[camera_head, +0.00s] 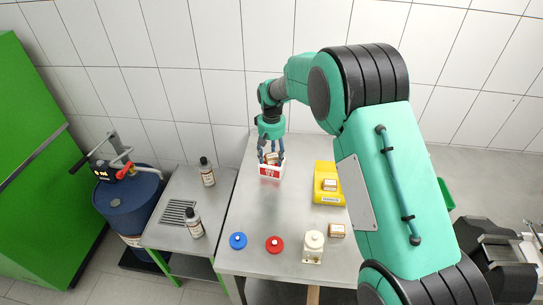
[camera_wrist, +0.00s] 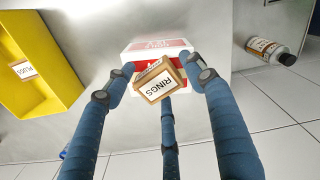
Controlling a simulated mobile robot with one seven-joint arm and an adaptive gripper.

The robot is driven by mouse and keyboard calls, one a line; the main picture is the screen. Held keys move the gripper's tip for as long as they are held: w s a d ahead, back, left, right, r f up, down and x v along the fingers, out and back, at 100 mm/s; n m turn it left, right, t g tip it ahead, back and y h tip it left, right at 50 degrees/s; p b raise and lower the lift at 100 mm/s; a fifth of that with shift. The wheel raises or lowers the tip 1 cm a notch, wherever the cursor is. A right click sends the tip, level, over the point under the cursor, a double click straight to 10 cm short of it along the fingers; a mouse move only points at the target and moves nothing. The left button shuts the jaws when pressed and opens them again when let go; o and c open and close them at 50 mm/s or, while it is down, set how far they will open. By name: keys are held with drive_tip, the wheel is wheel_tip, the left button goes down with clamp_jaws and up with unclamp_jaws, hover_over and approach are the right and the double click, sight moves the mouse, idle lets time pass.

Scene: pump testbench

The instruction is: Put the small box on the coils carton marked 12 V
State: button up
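The small box (camera_wrist: 160,80) is brown and white with a label reading RINGS. It lies between the blue fingers of my gripper (camera_wrist: 160,66), close against the fingertips and turned at an angle. In the head view the small box (camera_head: 271,157) is between the fingers of my gripper (camera_head: 272,156), over a red and white carton (camera_head: 270,173). The carton also shows behind the box in the wrist view (camera_wrist: 148,48). The carton's print is too small to read, and the box hides part of its top. I cannot tell whether box and carton touch.
A yellow tray (camera_head: 328,198) holding a small box (camera_head: 329,184) marked PLUGS is right of the carton. Another small box (camera_head: 337,231), a white container (camera_head: 313,246), a red part (camera_head: 274,244) and a blue part (camera_head: 238,241) stand near the front. The table around the carton is clear.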

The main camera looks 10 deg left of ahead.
sight(272, 156)
drive_tip(key=shift+r, duration=0.15)
wheel_tip(272, 156, up, 8)
drive_tip(key=shift+f+p, duration=0.2)
drive_tip(key=shift+p, duration=0.45)
drive_tip(key=shift+r, duration=0.25)
